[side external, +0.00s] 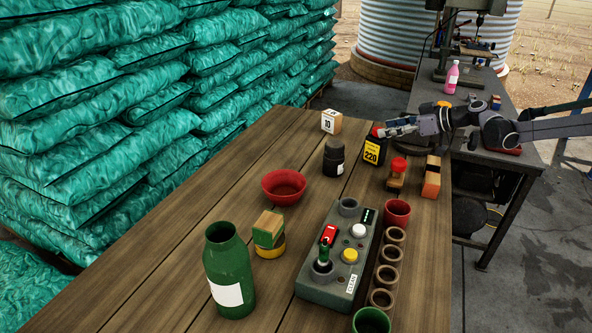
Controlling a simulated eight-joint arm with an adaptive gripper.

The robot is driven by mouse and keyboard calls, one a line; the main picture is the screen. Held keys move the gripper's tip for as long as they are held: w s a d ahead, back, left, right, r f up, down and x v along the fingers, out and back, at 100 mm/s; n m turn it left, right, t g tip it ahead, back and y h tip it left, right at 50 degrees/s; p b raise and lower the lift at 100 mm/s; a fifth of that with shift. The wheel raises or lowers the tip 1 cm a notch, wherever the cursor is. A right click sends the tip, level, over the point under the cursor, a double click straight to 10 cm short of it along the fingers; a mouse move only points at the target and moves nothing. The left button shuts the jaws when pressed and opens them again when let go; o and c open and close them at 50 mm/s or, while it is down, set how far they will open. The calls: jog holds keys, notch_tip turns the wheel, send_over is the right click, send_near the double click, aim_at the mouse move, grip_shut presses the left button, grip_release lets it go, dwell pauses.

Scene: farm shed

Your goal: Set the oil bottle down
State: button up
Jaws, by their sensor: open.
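A black bottle with a yellow label reading 220 (373,152) stands upright on the wooden table (190,205), toward its far right side; it looks like the oil bottle. My gripper (384,130) is open and comes in from the right at the height of the bottle's top. Its fingertips are beside or just behind the red at the bottle's top; I cannot tell whether they touch it. The jaws show small and partly blend with the bottle.
Near the bottle stand a dark jar (333,158), a white block marked 10 (331,122), a red-topped wooden piece (397,174) and an orange block (431,180). A red bowl (284,187), green bottle (228,268) and grey control box (318,288) stand nearer. The table's left side is clear.

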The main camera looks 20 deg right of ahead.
jog(key=v, duration=0.9)
jog(key=s+a+m+g+h, duration=0.35)
jog(key=s+a, duration=0.85)
jog(key=s, duration=0.4)
jog(key=s+f+m+h, duration=0.3)
jog(key=s+f, duration=0.2)
jog(key=s, duration=0.9)
jog(key=shift+a+f+h, duration=0.2)
jog(key=shift+a+h, duration=0.15)
jog(key=shift+a, duration=0.05)
